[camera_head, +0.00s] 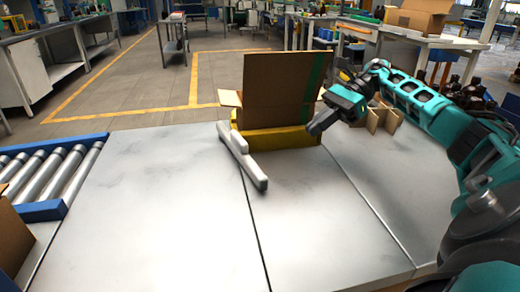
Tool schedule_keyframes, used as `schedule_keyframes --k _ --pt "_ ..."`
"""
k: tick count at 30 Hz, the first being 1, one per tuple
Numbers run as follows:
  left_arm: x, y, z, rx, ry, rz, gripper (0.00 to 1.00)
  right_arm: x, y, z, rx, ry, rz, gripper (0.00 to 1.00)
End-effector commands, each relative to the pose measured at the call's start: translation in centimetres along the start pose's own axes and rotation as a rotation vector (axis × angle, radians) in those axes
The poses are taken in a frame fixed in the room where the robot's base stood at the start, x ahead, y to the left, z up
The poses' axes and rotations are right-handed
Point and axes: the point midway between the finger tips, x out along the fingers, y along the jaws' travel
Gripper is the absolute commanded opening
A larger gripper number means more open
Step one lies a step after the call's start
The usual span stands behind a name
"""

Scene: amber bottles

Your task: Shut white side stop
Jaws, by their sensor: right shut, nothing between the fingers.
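The white side stop (242,156) is a long pale bar on the table at the left of the yellow box holder (280,137). It slants from the holder's left side toward the front and stands angled away from the box. An open cardboard box (284,90) with a green stripe sits in the holder. My right gripper (318,127) is shut and empty, at the right end of the holder, on the far side of the box from the white stop. Whether it touches the holder is unclear. My left gripper is not in view.
The grey metal table (150,210) is clear at the front and left. A roller conveyor (50,180) with blue rails is at the left. Cardboard dividers (385,117) stand behind my right arm, with dark bottles (470,95) farther right.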

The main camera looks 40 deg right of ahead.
Motion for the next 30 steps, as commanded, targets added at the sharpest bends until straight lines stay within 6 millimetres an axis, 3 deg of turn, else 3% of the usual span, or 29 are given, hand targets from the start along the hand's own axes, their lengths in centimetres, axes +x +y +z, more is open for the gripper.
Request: schedule_keyframes --k 5,15,22,30 --pt "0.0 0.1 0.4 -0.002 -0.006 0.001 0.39 2.6 0.1 -0.1 0.002 0.002 0.006 0.0" --pt "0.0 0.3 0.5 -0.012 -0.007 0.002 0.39 9.9 0.1 0.0 0.0 -0.001 0.005 0.0" --pt "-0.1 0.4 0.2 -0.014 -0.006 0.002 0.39 12.4 0.0 1.6 -0.001 0.0 0.001 0.0" --pt "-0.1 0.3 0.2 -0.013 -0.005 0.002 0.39 13.1 0.0 2.0 0.001 0.0 0.0 0.0"
